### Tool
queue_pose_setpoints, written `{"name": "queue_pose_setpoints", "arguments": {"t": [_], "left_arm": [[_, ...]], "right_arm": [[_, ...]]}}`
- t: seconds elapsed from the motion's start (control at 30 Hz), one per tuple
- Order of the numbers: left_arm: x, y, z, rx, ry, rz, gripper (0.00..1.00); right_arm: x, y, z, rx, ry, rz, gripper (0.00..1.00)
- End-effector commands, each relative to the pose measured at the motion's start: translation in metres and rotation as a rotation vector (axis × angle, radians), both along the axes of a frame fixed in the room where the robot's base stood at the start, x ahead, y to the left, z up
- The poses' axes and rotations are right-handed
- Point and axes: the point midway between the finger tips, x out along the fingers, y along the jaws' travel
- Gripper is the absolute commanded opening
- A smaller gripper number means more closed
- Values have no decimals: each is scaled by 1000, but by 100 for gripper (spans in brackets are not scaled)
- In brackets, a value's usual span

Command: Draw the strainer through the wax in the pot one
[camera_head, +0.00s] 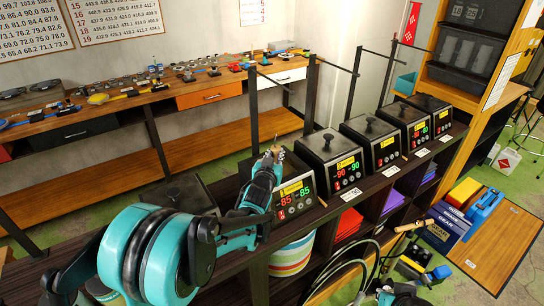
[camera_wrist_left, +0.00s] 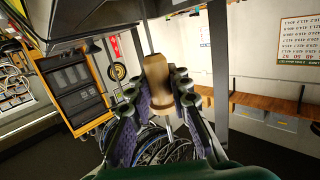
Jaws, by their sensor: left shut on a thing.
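My left gripper (camera_head: 268,165) is over the first pot in the head view. In the left wrist view, my left gripper (camera_wrist_left: 158,112) is shut on the strainer's wooden handle (camera_wrist_left: 157,80), with a metal rod below it. Looped metallic strands show beneath the handle in that view. The first pot (camera_head: 293,193) is a black box whose display reads 85 in red and in green. My gripper and arm hide much of its top, so the wax and the strainer's lower end cannot be made out. Teal and black parts at the lower right (camera_head: 390,296) may be my right arm; its fingers are unclear.
Several lidded black pots (camera_head: 332,165) continue along the dark shelf toward the back right. Upright black posts (camera_head: 254,110) stand behind them. A wooden workbench (camera_head: 160,93) with small tools runs along the wall. Boxes and a wooden board (camera_head: 500,235) are at right.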

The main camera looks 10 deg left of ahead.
Motion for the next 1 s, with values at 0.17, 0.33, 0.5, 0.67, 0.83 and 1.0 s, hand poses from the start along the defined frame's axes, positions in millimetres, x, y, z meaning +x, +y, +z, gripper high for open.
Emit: {"name": "queue_pose_setpoints", "arguments": {"t": [0.17,0.33,0.5,0.67,0.83,1.0], "left_arm": [[10,-10,0,1,0,-1,0],[19,-19,0,1,0,-1,0],[27,-26,0,0,1,0,0],[29,-29,0,-1,0,0,0],[29,-29,0,-1,0,0,0],[27,-26,0,-1,0,1,0]], "right_arm": [[0,0,-2,0,0,0,0],[0,0,-3,0,0,0,0],[0,0,-4,0,0,0,0],[0,0,-5,0,0,0,0],[0,0,-5,0,0,0,0],[0,0,-5,0,0,0,0]]}}
